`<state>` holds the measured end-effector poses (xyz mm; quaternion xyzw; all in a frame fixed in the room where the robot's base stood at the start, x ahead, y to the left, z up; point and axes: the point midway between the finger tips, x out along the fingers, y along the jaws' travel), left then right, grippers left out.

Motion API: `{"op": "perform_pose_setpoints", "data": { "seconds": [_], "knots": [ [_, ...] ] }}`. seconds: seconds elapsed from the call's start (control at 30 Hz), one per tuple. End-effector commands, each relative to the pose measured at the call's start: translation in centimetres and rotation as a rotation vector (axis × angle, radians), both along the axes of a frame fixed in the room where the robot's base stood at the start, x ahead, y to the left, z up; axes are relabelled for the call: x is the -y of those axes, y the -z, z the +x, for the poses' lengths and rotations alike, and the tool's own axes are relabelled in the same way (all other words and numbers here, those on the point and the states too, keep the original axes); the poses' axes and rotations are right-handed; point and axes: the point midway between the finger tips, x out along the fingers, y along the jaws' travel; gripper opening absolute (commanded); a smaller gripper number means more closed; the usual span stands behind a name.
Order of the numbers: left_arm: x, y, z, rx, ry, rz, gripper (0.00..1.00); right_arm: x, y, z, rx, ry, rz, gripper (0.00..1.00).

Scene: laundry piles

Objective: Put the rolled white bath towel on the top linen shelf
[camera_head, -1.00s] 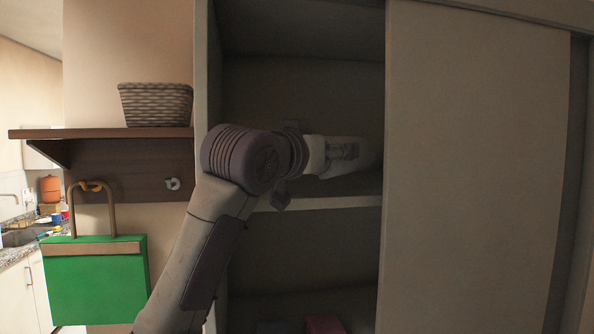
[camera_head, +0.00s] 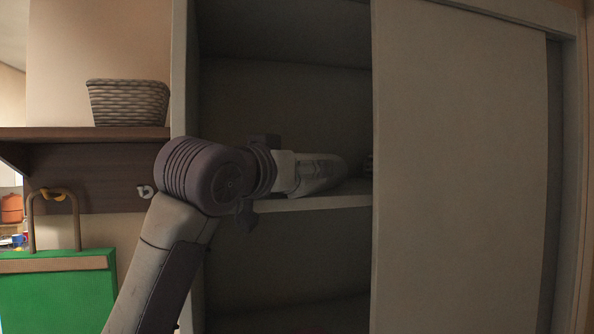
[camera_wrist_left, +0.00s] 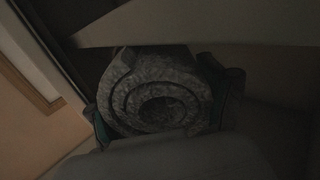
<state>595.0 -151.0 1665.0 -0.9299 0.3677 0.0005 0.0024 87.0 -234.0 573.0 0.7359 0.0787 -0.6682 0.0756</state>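My left gripper (camera_head: 322,172) reaches into the open cabinet, just above a pale shelf board (camera_head: 318,203). In the left wrist view a rolled towel (camera_wrist_left: 158,104) shows end-on as a grey spiral in the shade. The two fingers of the left gripper (camera_wrist_left: 160,115), with teal pads, lie against its two sides, so it appears shut on the roll. In the head view the towel cannot be clearly told apart from the gripper. My right gripper is not in view.
A sliding door (camera_head: 455,170) closes off the cabinet's right side, close to the gripper. A wicker basket (camera_head: 128,102) stands on a wooden wall shelf (camera_head: 85,134) at left. The compartment under the shelf board looks dark and largely clear.

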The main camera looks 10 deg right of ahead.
Motion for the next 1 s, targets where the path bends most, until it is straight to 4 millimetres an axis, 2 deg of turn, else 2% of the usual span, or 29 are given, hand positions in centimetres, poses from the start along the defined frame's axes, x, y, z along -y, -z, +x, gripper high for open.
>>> {"op": "perform_pose_setpoints", "data": {
  "seconds": [0.03, 0.07, 0.17, 0.27, 0.47, 0.57, 0.8, 1.0],
  "knots": [
    [-0.1, 0.0, 0.0, 0.000, -0.001, -0.001, 0.95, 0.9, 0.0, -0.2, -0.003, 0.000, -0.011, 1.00],
    [-0.1, 0.0, 0.0, 0.000, -0.001, -0.001, 1.00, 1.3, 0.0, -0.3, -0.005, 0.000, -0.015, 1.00],
    [-0.1, -0.1, 0.1, 0.001, -0.002, -0.001, 1.00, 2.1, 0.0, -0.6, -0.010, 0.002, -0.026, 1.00],
    [-0.1, -0.1, 0.1, 0.001, -0.002, -0.001, 1.00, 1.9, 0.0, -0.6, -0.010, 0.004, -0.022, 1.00],
    [-0.4, 0.0, -0.3, 0.004, -0.002, -0.002, 1.00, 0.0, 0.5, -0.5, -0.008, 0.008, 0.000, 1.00],
    [-1.3, 0.2, -1.2, 0.006, -0.002, -0.003, 1.00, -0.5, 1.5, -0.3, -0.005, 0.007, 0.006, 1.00],
    [-4.0, 0.3, -4.1, 0.005, -0.003, -0.002, 1.00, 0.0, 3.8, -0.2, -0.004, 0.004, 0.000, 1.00],
    [-5.2, 0.0, -5.4, 0.003, -0.002, -0.001, 1.00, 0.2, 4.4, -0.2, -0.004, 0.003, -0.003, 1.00]
  ]
}}
